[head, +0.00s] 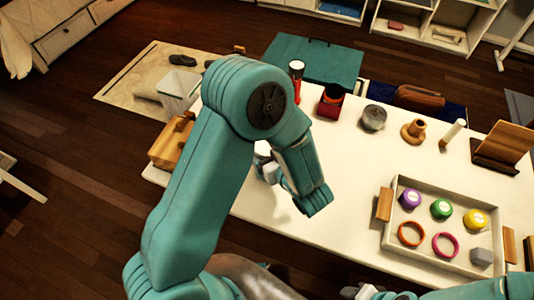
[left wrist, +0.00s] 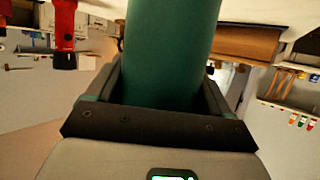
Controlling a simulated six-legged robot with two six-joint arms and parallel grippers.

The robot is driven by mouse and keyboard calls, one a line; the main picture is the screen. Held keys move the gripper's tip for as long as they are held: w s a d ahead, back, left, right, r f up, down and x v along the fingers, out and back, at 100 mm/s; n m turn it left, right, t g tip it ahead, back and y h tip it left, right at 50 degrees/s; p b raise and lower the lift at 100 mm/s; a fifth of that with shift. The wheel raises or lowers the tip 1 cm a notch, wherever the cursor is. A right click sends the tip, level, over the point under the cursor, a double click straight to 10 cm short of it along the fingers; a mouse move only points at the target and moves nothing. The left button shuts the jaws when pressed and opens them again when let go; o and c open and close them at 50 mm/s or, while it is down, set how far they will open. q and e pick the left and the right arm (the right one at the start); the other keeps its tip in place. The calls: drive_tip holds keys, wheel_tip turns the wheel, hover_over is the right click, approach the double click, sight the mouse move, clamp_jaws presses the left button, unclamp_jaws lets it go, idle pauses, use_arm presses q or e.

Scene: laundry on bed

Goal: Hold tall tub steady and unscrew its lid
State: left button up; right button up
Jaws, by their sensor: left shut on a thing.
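In the left wrist view a dark green cylinder, seemingly the tall tub (left wrist: 172,50), stands between the jaws of my left gripper (left wrist: 160,95). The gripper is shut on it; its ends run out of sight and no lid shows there. In the head view my teal left arm covers most of that spot. My left gripper (head: 272,172) shows only in part over the white table. A small white piece (head: 262,150) shows beside it; I cannot tell whether it is the lid. Pale parts, possibly my right gripper (head: 362,292), show at the bottom edge, too cut off to read.
The white table (head: 340,180) is bare right of my left arm. A tray (head: 403,186) holds coloured round pieces, rings and a grey block. A red flashlight (head: 296,72), red box (head: 331,104), jar (head: 374,117) and wooden spool (head: 413,131) line the far edge.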

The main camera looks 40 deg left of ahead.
use_arm(q)
wheel_tip(320, 180, up, 18)
drive_tip(key=p, duration=0.2)
drive_tip(key=shift+r+p, duration=0.25)
drive_tip(key=shift+p, duration=0.15)
drive_tip(key=o, duration=0.4)
drive_tip(key=shift+a, duration=0.1)
drive_tip(key=c, duration=0.6)
